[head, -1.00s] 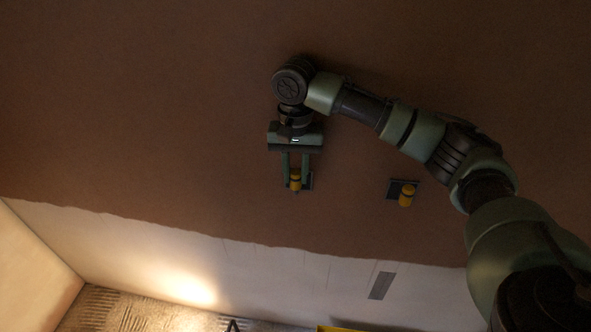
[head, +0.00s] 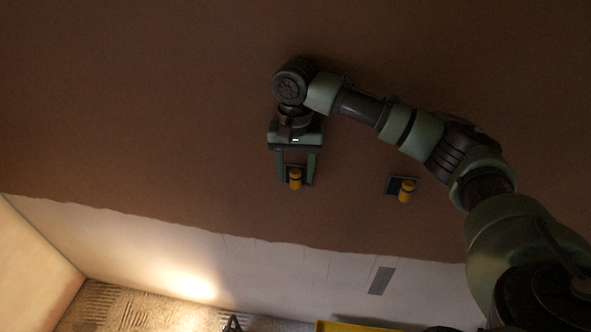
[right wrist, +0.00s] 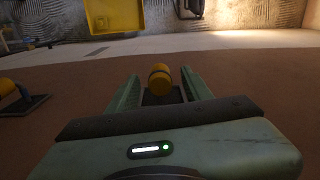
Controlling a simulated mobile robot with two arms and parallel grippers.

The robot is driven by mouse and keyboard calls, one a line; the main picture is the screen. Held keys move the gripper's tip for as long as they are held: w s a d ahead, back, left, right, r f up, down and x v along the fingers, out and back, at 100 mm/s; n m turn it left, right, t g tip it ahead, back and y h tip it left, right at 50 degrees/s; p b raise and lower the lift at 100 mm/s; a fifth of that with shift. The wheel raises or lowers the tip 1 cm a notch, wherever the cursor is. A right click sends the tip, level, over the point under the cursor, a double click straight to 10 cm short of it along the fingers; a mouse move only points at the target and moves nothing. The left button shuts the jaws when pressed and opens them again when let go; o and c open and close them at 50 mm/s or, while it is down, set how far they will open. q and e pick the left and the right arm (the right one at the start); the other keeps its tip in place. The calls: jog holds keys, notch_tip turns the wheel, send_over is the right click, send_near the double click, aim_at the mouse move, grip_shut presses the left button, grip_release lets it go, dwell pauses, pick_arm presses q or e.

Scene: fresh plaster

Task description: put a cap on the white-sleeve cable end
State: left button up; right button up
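A yellow cap with a dark band (head: 295,180) sits at a dark wall box between the fingers of my right gripper (head: 296,181). The fingers are open, with a gap on each side of the cap. In the right wrist view the same cap (right wrist: 160,77) stands out from its dark box (right wrist: 150,98) between the spread fingers. A second yellow cap (head: 406,193) sits at another dark box (head: 391,181) to the right; it also shows at the left edge of the right wrist view (right wrist: 7,87). No white sleeve or bare cable end can be seen. My left gripper is not in view.
Brown plaster (head: 150,130) covers most of the wall, with a pale strip (head: 120,245) beside it. A grey plate (head: 381,282) is on the pale strip. A yellow tray (right wrist: 128,17) and a dark object (right wrist: 190,8) lie on the rough floor.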

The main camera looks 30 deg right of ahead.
jog(key=shift+r, duration=0.1)
notch_tip(320, 180, up, 8)
jog(key=shift+f, duration=0.15)
jog(key=shift+f, duration=0.1)
dwell(0.7)
